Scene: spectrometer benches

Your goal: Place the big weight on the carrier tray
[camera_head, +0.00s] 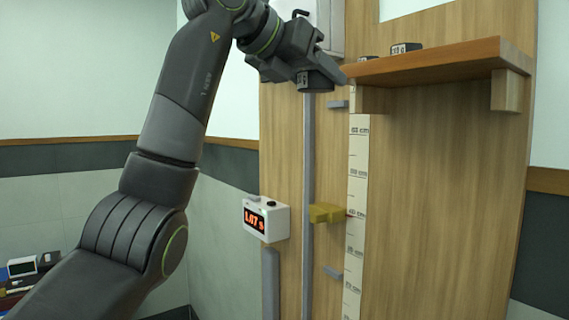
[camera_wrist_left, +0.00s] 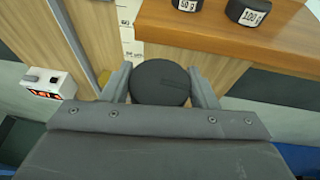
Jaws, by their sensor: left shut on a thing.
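My left gripper (camera_head: 326,78) is raised in front of the wooden board, just left of the shelf. In the left wrist view it (camera_wrist_left: 160,88) is shut on a dark round weight (camera_wrist_left: 160,80), seen from its plain top, with a finger on each side. A yellow block (camera_head: 325,213), perhaps the carrier, sits lower on the vertical rail. Part of a yellow piece (camera_wrist_left: 104,78) shows beside the left finger in the wrist view. I cannot make out a carrier tray for certain. My right gripper is not in view.
The wooden shelf (camera_head: 430,66) holds a 50 g weight (camera_wrist_left: 187,4) and a 100 g weight (camera_wrist_left: 248,11), close to the gripper. A timer (camera_head: 266,219) with red digits, the metal rail (camera_head: 307,160) and a scale strip (camera_head: 357,190) are on the board.

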